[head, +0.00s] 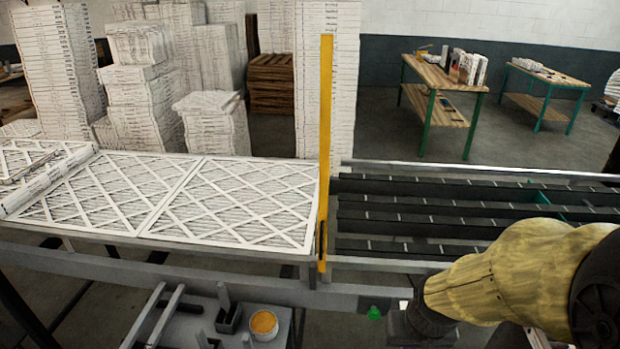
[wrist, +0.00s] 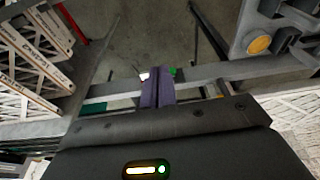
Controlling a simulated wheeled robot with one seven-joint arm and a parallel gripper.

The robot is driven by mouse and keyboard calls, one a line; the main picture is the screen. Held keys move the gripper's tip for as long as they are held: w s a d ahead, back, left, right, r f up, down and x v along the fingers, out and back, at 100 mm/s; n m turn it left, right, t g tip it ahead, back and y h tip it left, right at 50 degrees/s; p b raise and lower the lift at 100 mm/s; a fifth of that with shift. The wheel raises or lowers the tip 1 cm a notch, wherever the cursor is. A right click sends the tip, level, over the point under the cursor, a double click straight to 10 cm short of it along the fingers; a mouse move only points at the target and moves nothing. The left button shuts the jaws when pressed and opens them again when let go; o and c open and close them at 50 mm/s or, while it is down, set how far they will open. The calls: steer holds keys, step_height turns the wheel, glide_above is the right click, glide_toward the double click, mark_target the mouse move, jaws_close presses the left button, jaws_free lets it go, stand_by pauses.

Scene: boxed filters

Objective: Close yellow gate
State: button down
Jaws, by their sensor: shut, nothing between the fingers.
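The yellow gate (head: 325,120) is a long thin bar standing upright between the filter-covered surface and the dark conveyor. Its lower end, with a dark slot, is at the front rail. My arm comes in from the right in the head view, and its dark wrist end is right of the gate's foot and apart from it. The fingertips cannot be made out there. In the wrist view my gripper (wrist: 157,88) shows narrow purple fingers, shut together with nothing between them, over a grey rail. I cannot clearly identify the gate in the wrist view.
Large framed filters (head: 235,200) lie left of the gate. The dark conveyor (head: 420,215) runs to the right. The front rail (head: 200,278) crosses below. A lower shelf holds an orange-filled cup (head: 263,323). Stacked filters and two workbenches (head: 440,82) stand behind.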

steer(key=shift+a, duration=0.1)
steer(key=w+r+n+t+y+b, duration=0.1)
steer(key=w+r+n+t+b, duration=0.1)
steer(key=w+r+n+t, duration=0.45)
steer(key=w+r+n+t+b, duration=0.2)
steer(key=w+n+t+b, duration=0.15)
steer(key=w, duration=0.55)
steer(key=a+r+n+y+b, duration=0.3)
steer(key=a+r+n+y, duration=0.6)
steer(key=n, duration=0.8)
steer(key=r+y, duration=0.1)
steer(key=y, duration=0.1)
steer(key=shift+a+r+t+y, duration=0.25)
steer(key=shift+r+t+y, duration=0.05)
steer(key=shift+t, duration=0.1)
steer(key=shift+w+a, duration=0.1)
steer(key=shift+w, duration=0.05)
